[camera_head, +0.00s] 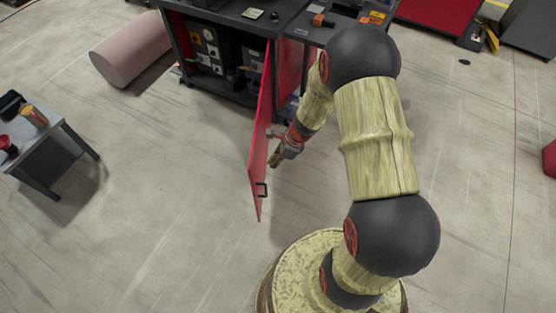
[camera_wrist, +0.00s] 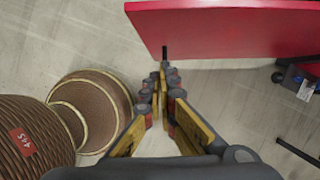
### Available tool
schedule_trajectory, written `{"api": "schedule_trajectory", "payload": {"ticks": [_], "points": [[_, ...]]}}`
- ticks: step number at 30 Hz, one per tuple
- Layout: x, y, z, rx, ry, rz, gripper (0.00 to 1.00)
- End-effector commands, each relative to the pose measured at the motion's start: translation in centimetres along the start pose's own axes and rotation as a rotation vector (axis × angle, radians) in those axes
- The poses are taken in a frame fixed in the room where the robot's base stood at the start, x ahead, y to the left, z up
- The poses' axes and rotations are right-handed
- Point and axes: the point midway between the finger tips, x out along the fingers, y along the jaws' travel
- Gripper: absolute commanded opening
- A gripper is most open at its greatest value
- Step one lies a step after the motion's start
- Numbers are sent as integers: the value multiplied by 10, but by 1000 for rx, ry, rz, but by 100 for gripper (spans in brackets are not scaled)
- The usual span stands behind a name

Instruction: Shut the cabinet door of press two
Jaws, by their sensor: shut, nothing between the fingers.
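The red cabinet door (camera_head: 260,135) stands wide open, swung out from the dark cabinet (camera_head: 172,25) toward me and seen nearly edge-on. A small black handle (camera_head: 262,189) is near its free end, on the right-hand face. My gripper (camera_head: 274,160) is on that same right-hand side, close to the door and above the handle in the picture. In the wrist view the door (camera_wrist: 235,30) fills the upper right, with the handle (camera_wrist: 165,52) just beyond my shut fingertips (camera_wrist: 165,70). I cannot tell whether the fingers touch the door. The cabinet's inside shows dials and dark boxes.
A pink-brown cylinder (camera_head: 130,50) lies on the floor left of the cabinet. A small grey table (camera_head: 50,145) with cups stands at the far left. Worktops with small items (camera_head: 338,22) are at the back. The floor (camera_head: 170,200) left of the door is clear.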

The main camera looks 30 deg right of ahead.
Motion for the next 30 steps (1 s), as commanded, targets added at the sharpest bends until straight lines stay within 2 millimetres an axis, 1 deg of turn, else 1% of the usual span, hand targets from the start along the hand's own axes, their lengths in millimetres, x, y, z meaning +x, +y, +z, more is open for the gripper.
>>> {"api": "schedule_trajectory", "payload": {"ticks": [1,5,6,9,14,30], "points": [[15,1,-1,-2,1,3,0],[38,1,-2,-3,1,2,0],[39,0,7,-7,0,0,0],[42,0,21,-6,0,0,0],[46,0,34,-4,0,0,0],[48,1,40,1,1,-1,0]]}}
